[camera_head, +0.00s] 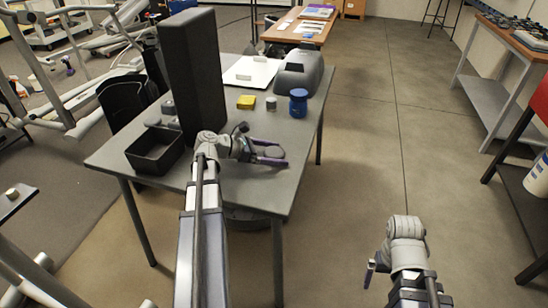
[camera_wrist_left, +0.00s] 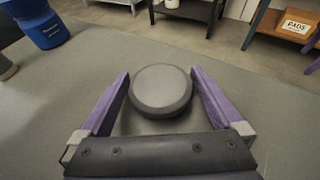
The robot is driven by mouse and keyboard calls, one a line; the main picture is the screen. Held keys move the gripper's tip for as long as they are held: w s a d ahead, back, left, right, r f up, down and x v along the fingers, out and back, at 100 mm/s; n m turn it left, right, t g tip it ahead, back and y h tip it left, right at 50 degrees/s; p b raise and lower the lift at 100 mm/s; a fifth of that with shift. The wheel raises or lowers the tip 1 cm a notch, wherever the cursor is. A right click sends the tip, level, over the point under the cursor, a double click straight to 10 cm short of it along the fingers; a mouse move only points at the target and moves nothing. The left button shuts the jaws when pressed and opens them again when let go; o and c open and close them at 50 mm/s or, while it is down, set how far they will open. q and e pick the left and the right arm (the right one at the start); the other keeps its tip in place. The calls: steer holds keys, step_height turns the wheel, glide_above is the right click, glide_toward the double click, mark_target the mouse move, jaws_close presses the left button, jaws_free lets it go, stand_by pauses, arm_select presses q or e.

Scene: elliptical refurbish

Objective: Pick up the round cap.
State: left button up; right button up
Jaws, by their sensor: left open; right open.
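The round cap (camera_wrist_left: 160,90) is a grey disc with a raised rim, lying on the grey table top (camera_wrist_left: 265,115) in the left wrist view. My left gripper (camera_wrist_left: 160,92) is open, with its purple fingers on either side of the cap and a gap on each side. In the head view, my left gripper (camera_head: 272,153) is low over the table's right part; the cap is hard to make out there. My right gripper (camera_head: 369,272) is open and empty, away from the table above the floor.
A blue container (camera_head: 298,102), a small grey cylinder (camera_head: 271,103) and a yellow block (camera_head: 246,102) stand farther back on the table. A black bin (camera_head: 155,150) and a tall dark column (camera_head: 193,75) are on the left. The table's front right is clear.

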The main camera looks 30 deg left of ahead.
mark_target(275, 151)
arm_select(q)
steer(key=shift+c, duration=0.2)
steer(key=c, duration=1.2)
arm_select(e)
steer(key=shift+r, duration=0.1)
arm_select(q)
steer(key=shift+r, duration=0.15)
arm_select(e)
steer(key=shift+r, duration=0.1)
arm_select(q)
step_height(275, 151, up, 10)
steer(key=p, duration=1)
arm_select(e)
step_height(275, 151, up, 10)
steer(key=shift+c, duration=0.2)
